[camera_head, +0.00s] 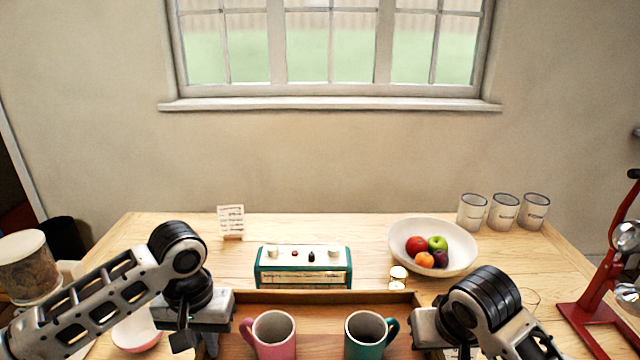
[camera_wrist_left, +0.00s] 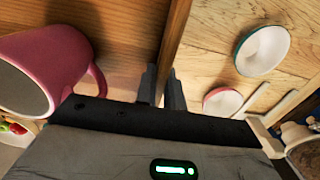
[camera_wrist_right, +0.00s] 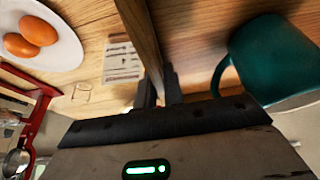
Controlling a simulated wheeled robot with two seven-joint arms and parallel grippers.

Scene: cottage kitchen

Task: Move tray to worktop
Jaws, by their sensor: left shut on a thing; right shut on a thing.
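The brown wooden tray (camera_head: 310,343) is at the bottom centre of the head view, over or on the light wooden worktop (camera_head: 190,240); I cannot tell whether it touches. A pink mug (camera_head: 275,338) and a teal mug (camera_head: 366,336) stand upright in it. My left gripper (camera_wrist_left: 163,88) is shut on the tray's left wall, beside the pink mug. My right gripper (camera_wrist_right: 160,88) is shut on the tray's right wall, beside the teal mug. In the head view the fingertips are hidden behind the wrists. The tray's near side is out of frame.
A green radio (camera_head: 303,267) stands just behind the tray. A red metal stand (camera_head: 600,310) is at right. Bowls (camera_wrist_left: 262,50) lie left of the tray.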

